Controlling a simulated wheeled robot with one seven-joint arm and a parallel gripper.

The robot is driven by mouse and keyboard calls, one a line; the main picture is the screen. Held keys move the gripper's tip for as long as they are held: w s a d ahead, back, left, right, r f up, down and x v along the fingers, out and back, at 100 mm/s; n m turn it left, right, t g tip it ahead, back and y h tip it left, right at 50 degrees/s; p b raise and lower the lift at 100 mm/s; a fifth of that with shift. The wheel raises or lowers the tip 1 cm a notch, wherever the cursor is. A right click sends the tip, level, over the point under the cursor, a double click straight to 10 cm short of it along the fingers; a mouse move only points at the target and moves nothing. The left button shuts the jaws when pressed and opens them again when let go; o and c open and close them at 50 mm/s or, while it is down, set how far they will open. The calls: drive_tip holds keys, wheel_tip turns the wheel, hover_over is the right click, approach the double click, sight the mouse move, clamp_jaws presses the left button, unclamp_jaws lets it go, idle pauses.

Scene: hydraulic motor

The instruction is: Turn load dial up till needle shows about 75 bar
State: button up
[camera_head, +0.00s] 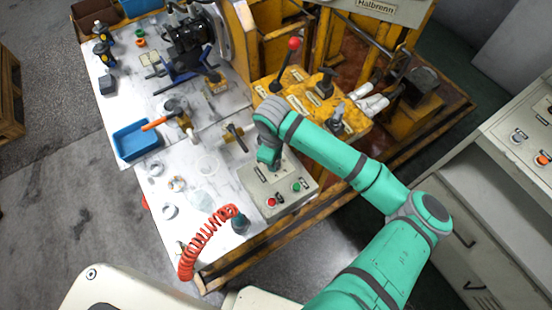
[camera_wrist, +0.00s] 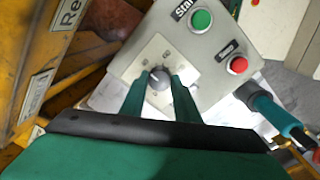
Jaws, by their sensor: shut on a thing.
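The load dial (camera_wrist: 158,77) is a small grey knob on a light square plate, set in a grey control box that also shows in the head view (camera_head: 283,190). My gripper (camera_wrist: 160,84) points down at the dial, with one green finger on each side of it, shut on it. In the head view my gripper (camera_head: 269,158) is at the back of the control box, and my arm hides the dial there. I cannot make out a pressure gauge or its needle in either view.
On the box are a green button (camera_wrist: 201,20) and a red button (camera_wrist: 237,65). A coiled red hose (camera_head: 207,240) lies at the table's front. A yellow block with a red-knobbed lever (camera_head: 293,44) stands behind my arm. A blue tray (camera_head: 136,140) sits at left.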

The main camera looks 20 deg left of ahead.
drive_tip(key=shift+w+a, duration=0.1)
drive_tip(key=shift+w, duration=0.05)
drive_tip(key=shift+a, duration=0.2)
drive_tip(key=o, duration=1)
drive_tip(key=shift+d, duration=0.1)
drive_tip(key=shift+o, duration=0.2)
drive_tip(key=shift+d, duration=0.15)
drive_tip(key=shift+r, duration=0.1)
wheel_tip(320, 180, up, 11)
drive_tip(key=shift+s+f, duration=0.2)
drive_tip(key=shift+s, duration=0.25)
drive_tip(key=shift+w+d, duration=0.1)
